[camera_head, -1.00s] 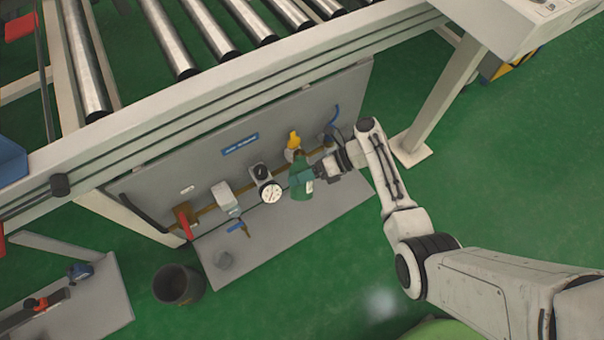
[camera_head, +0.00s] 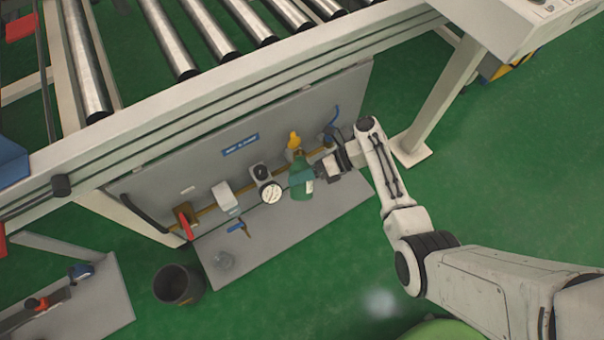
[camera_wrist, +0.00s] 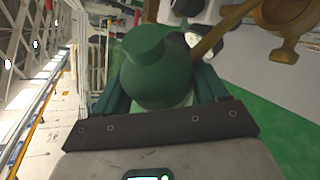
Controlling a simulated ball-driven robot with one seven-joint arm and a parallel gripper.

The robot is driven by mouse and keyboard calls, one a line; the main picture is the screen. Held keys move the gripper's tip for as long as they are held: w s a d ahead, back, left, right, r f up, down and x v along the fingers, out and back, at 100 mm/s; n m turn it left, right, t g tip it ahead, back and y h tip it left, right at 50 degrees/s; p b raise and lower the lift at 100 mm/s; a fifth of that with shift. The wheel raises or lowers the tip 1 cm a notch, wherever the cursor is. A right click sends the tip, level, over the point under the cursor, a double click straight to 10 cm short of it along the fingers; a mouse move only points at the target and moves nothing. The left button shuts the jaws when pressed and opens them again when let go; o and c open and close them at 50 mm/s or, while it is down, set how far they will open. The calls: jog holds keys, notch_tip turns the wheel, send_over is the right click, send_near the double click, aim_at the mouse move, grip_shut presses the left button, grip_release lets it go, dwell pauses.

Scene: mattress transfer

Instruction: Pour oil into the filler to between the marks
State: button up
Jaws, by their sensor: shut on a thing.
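A green bottle (camera_head: 302,187) with a pale label stands close in front of the panel's pipework in the head view. In the wrist view, the bottle (camera_wrist: 160,70) fills the middle, its round shoulder and narrower green top showing. My gripper (camera_head: 313,183) is shut on the bottle from the right, with one finger on each side in the wrist view (camera_wrist: 162,92). A yellow fitting (camera_head: 294,141), perhaps the filler, is just above the bottle and partly behind it. A brass-coloured fitting (camera_wrist: 288,25) shows at upper right in the wrist view. Level marks cannot be made out.
A round white gauge (camera_head: 271,193) sits close left of the bottle. Further left are a blue-handled valve (camera_head: 238,227), a red lever (camera_head: 186,224) and a small cup (camera_head: 223,262). A dark bin (camera_head: 178,284) stands on the floor. The roller conveyor frame (camera_head: 240,85) overhangs the panel.

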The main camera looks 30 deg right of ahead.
jog(key=shift+w+d+r+m+g+p, duration=0.1)
jog(key=shift+w+r+m+g+p, duration=0.1)
jog(key=shift+r+p, duration=0.2)
jog(key=shift+w+d+r+m+g+p, duration=0.1)
jog(key=shift+r+m+p, duration=0.15)
jog(key=shift+p, duration=0.1)
dwell(1.2)
jog(key=shift+s+a+f, duration=0.1)
jog(key=shift+s, duration=0.05)
dwell(0.9)
